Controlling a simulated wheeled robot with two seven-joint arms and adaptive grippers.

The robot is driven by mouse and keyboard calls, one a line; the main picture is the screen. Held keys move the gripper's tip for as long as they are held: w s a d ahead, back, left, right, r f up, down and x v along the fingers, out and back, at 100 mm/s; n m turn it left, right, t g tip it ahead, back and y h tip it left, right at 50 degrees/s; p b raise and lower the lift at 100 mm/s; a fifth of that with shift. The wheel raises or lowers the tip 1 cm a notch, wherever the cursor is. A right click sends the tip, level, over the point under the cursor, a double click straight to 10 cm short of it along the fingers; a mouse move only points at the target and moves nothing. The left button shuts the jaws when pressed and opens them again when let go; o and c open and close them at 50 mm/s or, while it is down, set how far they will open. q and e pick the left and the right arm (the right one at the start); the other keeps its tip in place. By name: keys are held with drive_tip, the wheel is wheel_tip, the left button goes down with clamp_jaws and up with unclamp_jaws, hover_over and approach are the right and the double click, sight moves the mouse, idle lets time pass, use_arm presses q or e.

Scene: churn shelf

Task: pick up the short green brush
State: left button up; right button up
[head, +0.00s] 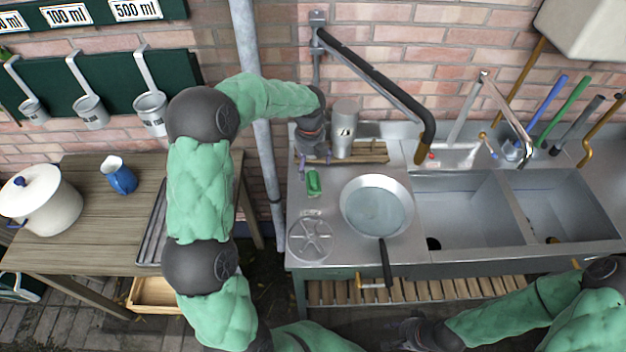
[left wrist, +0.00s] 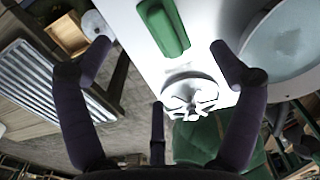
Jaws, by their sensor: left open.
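The short green brush (head: 314,183) lies on the steel counter, left of the frying pan. My left gripper (head: 316,160) is just behind it, over the counter's back left corner, pointing down. In the left wrist view the green body (left wrist: 174,38) lies beyond my open left fingers (left wrist: 168,68), between their lines and apart from them.
A steel canister (head: 344,130) stands on a wooden rack close to my left gripper. The frying pan (head: 377,207) is right of the brush, a round spoked piece (head: 310,238) in front. A double sink (head: 465,215) fills the right. Long-handled tools lean behind it.

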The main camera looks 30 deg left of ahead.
sight(310, 183)
use_arm(q)
wheel_tip(310, 183, down, 4)
drive_tip(key=shift+f+b, duration=0.1)
drive_tip(key=shift+b, duration=0.35)
wheel_tip(310, 183, down, 5)
drive_tip(key=shift+s+b, duration=0.15)
drive_tip(key=shift+b, duration=0.75)
drive_tip(key=shift+d, duration=0.1)
drive_tip(key=c, duration=1.3)
